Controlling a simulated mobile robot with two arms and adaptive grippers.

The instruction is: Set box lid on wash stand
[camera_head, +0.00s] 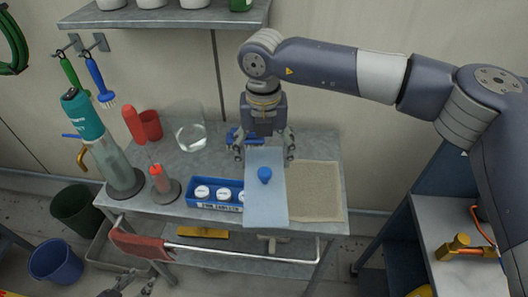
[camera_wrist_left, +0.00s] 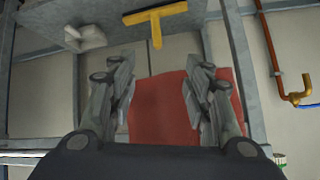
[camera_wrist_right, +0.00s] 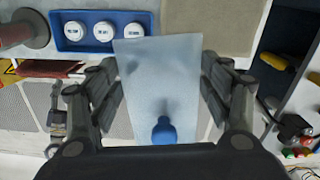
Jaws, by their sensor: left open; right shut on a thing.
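The box lid (camera_head: 265,208) is a pale blue translucent sheet with a blue knob (camera_head: 265,175). My right gripper (camera_head: 265,153) is shut on the lid across its width, at the end toward the wall. The lid is over the wash stand (camera_head: 335,148), between a blue box (camera_head: 217,207) of white-capped jars and a beige mat (camera_head: 318,190); I cannot tell whether it touches the top. The lid fills the middle of the right wrist view (camera_wrist_right: 160,75). My left gripper (camera_head: 133,287) is open and low in front of the stand, facing a red cloth (camera_wrist_left: 160,105).
A rail (camera_head: 240,253) runs along the front. A shelf (camera_head: 165,18) is above.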

